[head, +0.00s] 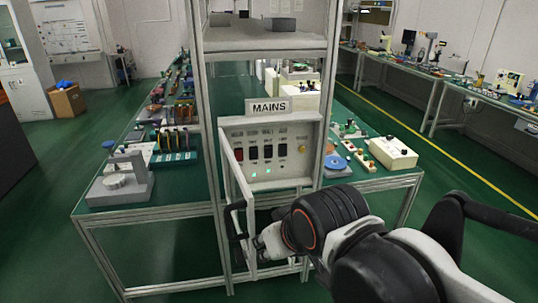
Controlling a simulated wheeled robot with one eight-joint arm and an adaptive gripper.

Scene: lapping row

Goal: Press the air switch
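A grey control panel (292,128) under a MAINS sign stands in the metal frame at mid-picture. It carries a red switch (238,154), several dark switches (267,151) in a row and a yellow button (302,149) at the right. The labels above them are too small to read, so I cannot tell which one is the air switch. A pale framed door (237,192) stands swung out at the panel's left side. My gripper (252,246) is low in front of the panel, by the lower part of this door. I cannot tell whether its fingers are open or touch the door.
Green lights (253,174) glow low on the panel. Green-topped benches with devices flank it, including a grey stand (121,183) on the left and a cream box (393,153) on the right. A metal shelf (264,40) is above. Green floor (480,200) is free to the right.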

